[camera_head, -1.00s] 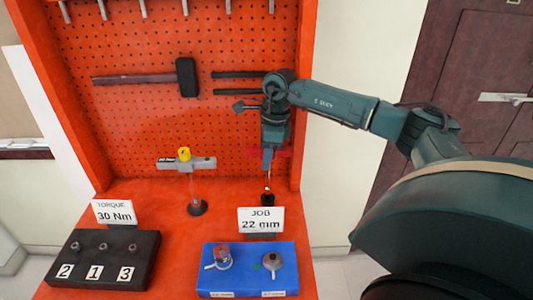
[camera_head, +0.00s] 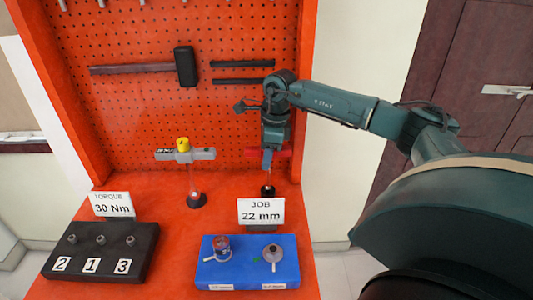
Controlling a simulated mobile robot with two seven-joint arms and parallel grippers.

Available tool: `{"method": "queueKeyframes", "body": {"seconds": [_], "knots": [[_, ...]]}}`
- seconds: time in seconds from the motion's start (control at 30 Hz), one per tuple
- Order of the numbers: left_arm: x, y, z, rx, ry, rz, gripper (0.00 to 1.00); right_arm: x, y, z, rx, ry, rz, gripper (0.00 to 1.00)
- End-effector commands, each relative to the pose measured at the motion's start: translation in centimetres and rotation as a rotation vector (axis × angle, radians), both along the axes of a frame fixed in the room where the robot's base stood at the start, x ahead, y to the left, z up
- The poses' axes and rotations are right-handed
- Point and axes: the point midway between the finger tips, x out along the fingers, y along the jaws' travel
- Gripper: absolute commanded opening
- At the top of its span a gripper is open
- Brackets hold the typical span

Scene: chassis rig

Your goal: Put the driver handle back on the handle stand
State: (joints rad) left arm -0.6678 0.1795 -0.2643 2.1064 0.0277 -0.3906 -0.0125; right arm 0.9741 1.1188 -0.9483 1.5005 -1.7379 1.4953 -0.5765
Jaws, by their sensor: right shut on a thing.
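The middle of the handle is hidden by the gripper. A small black base (camera_head: 268,190), which looks like the handle stand, is directly below the gripper. I cannot tell whether the handle touches it. My left gripper is not in view.
The "JOB 22 mm" card (camera_head: 261,212) stands just in front. A grey bar with a yellow knob (camera_head: 184,152) rests on a clear post to the left. A blue tray (camera_head: 248,275) and black numbered block (camera_head: 100,250) are nearer. The pegboard (camera_head: 130,120) rises behind.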

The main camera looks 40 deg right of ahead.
Motion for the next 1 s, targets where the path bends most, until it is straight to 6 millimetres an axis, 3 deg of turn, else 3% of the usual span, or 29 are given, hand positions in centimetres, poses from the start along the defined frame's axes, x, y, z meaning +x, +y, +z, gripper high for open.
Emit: {"method": "queueKeyframes", "body": {"seconds": [0.43, 0.47, 0.77, 1.0], "knots": [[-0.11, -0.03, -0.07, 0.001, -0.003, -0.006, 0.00, 0.02, 0.00, -0.28, 0.000, -0.001, 0.000, 0.00], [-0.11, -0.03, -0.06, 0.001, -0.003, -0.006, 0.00, 0.02, 0.00, -0.28, 0.000, -0.001, 0.000, 0.33], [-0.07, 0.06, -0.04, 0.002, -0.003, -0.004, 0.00, 0.02, -0.01, -0.30, 0.000, -0.001, 0.000, 0.58], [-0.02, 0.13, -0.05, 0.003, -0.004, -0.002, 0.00, -0.02, -0.02, -0.30, -0.001, 0.001, 0.000, 0.58]]}}
